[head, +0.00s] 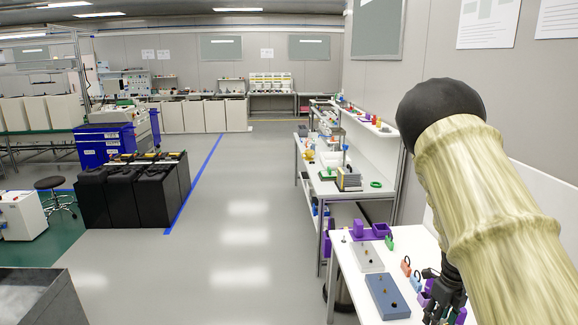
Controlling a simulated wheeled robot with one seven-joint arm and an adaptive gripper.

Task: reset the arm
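My arm comes in from the right edge of the head view, with a pale, ribbed cover and a black rounded joint at its top. My gripper (442,300) is black and hangs down over the white table (345,262) at the lower right. It is small, dark and partly covered by my arm, so whether its fingers are open or shut cannot be told. Whether it touches anything is also unclear.
On the white table are a blue-grey box (388,297), a light grey box (367,257), purple holders (372,230) and padlock-like pieces (406,265) near my gripper. A shelved workbench (345,190) stands beyond. Black cabinets (135,192) stand left. The grey floor between is clear.

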